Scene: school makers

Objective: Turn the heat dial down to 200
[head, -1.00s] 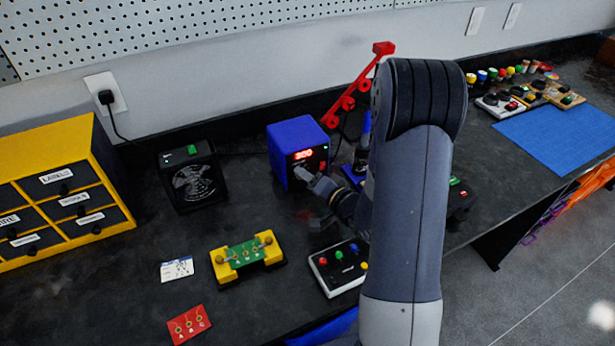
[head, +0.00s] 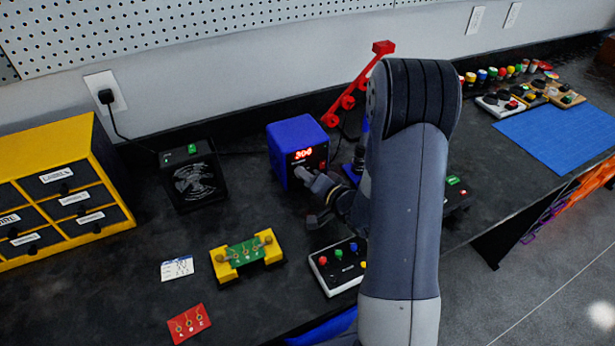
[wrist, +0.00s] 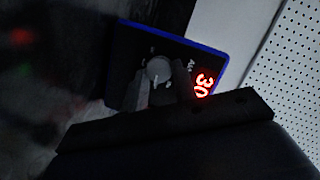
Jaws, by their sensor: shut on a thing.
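The blue heat station (head: 293,137) stands at the back middle of the bench, with a red lit display (head: 303,154) on its dark front that reads about 300. The display also shows in the wrist view (wrist: 204,85), cut off and turned, with "30" legible. The round grey heat dial (wrist: 158,70) is on the front panel in the wrist view. My gripper (wrist: 160,85) is shut on the dial, one finger on each side of it. In the head view my gripper (head: 308,178) reaches the station's front, and its fingers hide the dial.
A black fan (head: 193,178) stands left of the station. A yellow board holder (head: 247,254) and a white box with coloured buttons (head: 338,267) lie in front. A red slanted rack (head: 352,92) stands behind my arm. A yellow drawer cabinet (head: 93,160) is at the left.

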